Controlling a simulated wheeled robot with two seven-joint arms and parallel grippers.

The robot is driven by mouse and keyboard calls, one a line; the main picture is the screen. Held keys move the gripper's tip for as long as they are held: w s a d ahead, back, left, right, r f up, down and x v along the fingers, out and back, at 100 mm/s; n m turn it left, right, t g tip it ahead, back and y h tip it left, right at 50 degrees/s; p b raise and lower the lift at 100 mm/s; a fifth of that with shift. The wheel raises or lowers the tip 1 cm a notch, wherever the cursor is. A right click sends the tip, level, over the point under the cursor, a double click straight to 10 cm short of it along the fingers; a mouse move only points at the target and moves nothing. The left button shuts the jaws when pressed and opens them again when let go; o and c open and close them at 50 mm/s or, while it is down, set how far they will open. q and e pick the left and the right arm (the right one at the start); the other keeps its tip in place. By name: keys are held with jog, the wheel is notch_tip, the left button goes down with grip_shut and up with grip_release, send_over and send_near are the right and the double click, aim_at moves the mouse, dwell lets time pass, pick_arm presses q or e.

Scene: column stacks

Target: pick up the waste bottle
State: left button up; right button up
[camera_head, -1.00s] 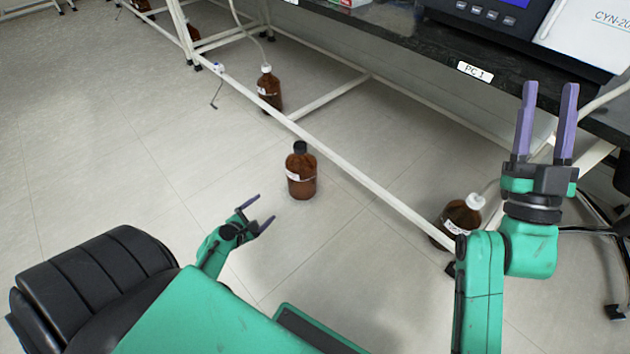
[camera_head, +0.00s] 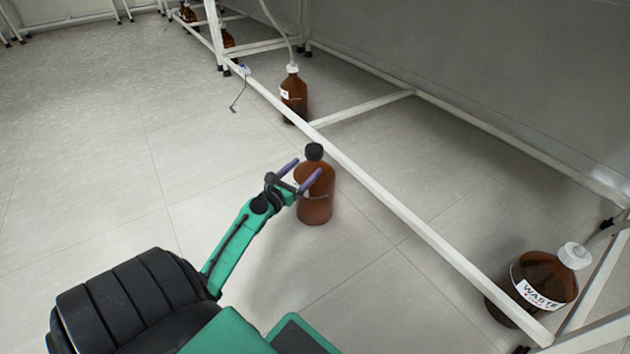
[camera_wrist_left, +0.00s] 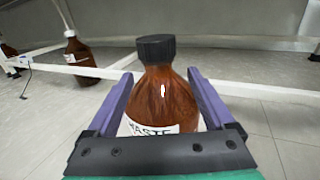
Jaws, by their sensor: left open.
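The waste bottle (camera_head: 315,206) is brown with a black cap and stands upright on the floor in front of the white bench rail. My left gripper (camera_head: 309,172) is open at the bottle's upper body, with one purple finger in front of it in the head view. In the left wrist view the bottle (camera_wrist_left: 163,98) stands between the two open fingers (camera_wrist_left: 160,100), its cap above them. Part of its white label reads "WASTE"; the gripper's palm hides its lower part. My right gripper is out of view.
A white rail (camera_head: 385,197) runs diagonally just behind the bottle. Another brown bottle (camera_head: 294,95) with a white cap and tube stands beyond it. A larger brown waste bottle (camera_head: 540,285) stands at the lower right. The floor to the left is clear.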

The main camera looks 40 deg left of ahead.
aim_at(310, 162)
pick_arm(q)
jog(key=w, duration=0.2)
jog(key=w+b, duration=0.1)
jog(key=w, duration=0.1)
jog(key=w+a, duration=0.1)
jog(key=w, duration=0.1)
jog(key=shift+f, duration=0.1)
jog(key=shift+d, duration=0.1)
grip_shut()
jog(key=shift+r, duration=0.2)
